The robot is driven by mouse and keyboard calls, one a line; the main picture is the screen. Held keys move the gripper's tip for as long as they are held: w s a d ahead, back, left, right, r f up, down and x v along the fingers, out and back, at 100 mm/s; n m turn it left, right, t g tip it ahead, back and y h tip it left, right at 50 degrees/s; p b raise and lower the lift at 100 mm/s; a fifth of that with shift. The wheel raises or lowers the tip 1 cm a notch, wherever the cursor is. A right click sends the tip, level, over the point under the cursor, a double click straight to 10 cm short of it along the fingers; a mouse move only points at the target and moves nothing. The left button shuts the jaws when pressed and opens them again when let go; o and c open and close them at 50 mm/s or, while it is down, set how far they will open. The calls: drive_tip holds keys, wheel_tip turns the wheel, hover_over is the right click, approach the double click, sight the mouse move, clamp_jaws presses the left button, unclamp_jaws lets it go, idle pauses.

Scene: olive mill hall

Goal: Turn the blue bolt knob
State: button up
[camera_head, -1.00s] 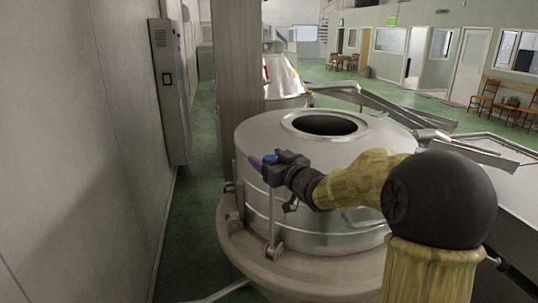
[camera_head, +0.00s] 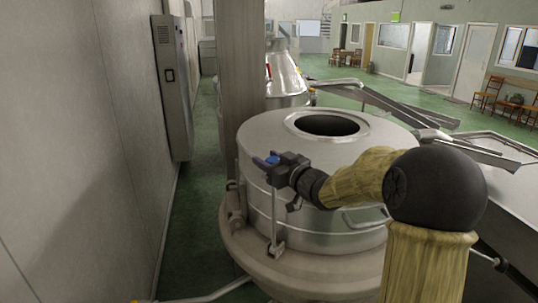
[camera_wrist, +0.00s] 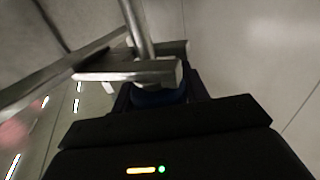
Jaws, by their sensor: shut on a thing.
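The blue bolt knob (camera_head: 272,159) is at the upper left rim of the steel tank (camera_head: 300,215), on top of an upright bolt rod (camera_head: 275,225). My gripper (camera_head: 274,165) reaches it from the right and is shut on it; the black jaws cover much of the knob. In the wrist view a dark blue part of the knob (camera_wrist: 158,98) shows between the jaws, below a metal crossbar (camera_wrist: 130,71) and the rod (camera_wrist: 137,30). Its exact angle is hard to tell.
The tank lid has a round dark opening (camera_head: 327,125). A grey pillar (camera_head: 240,90) stands close behind the tank. A wall with a metal cabinet (camera_head: 172,85) runs along the left, with a strip of green floor between. Metal chutes (camera_head: 400,110) lie at the right.

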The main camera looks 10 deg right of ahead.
drive_tip(key=shift+r+n+g+y+p, duration=0.2)
drive_tip(key=shift+n+g+y+p, duration=1.15)
drive_tip(key=shift+y+p, duration=0.75)
drive_tip(key=shift+s+a+f+n+g+y+p, duration=0.15)
drive_tip(key=shift+f+n+g+y+p, duration=0.1)
drive_tip(key=shift+n+g+y+p, duration=0.15)
drive_tip(key=o, duration=1)
drive_tip(key=b+v, duration=0.6)
drive_tip(key=v, duration=1.1)
drive_tip(key=shift+s+r+b, duration=0.2)
drive_tip(key=shift+s+b, duration=0.1)
